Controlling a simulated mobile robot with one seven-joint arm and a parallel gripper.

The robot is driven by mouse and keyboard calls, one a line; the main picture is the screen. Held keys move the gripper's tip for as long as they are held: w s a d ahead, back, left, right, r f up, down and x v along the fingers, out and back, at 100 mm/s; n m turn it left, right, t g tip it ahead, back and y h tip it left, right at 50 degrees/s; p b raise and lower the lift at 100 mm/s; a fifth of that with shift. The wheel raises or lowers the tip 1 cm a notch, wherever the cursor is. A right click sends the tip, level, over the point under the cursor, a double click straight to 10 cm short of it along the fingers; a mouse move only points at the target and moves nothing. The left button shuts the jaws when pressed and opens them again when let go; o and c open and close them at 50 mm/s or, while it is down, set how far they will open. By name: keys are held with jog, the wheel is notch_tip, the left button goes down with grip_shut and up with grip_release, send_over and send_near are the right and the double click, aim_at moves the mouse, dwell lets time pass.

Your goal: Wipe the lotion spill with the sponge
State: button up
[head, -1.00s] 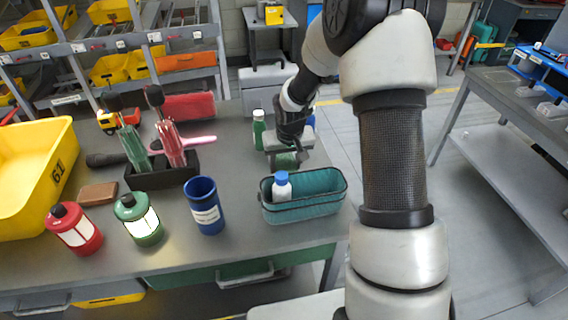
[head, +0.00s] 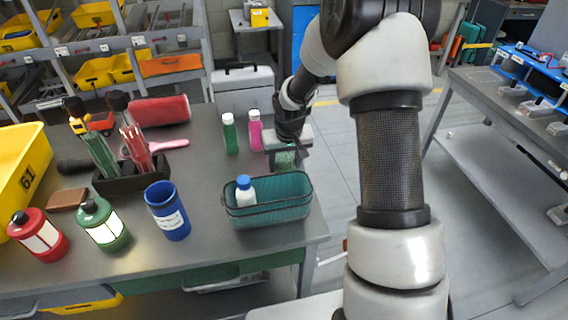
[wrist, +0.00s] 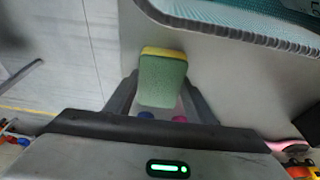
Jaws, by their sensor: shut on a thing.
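The sponge, green with a yellow layer, is gripped between my fingers and fills the middle of the wrist view (wrist: 162,80). In the head view its green side (head: 286,160) shows below my gripper (head: 288,152), near the table's right edge, to the right of the bottles and behind the teal basket. My gripper (wrist: 160,88) is shut on the sponge. I cannot make out a lotion spill in either view; the arm and gripper may hide part of the table. A white bottle with a blue cap (head: 245,190) stands in the teal basket.
The teal basket (head: 268,213) stands at the table's front right. A green bottle (head: 229,135) and a pink bottle (head: 254,132) stand left of my gripper. A blue cup (head: 168,212), a black caddy (head: 150,178) and lantern-like containers stand farther left. Open floor lies right of the table.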

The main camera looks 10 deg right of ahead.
jog(key=shift+d+r+p, duration=0.15)
jog(key=shift+r+p, duration=2.2)
jog(key=shift+r, duration=1.7)
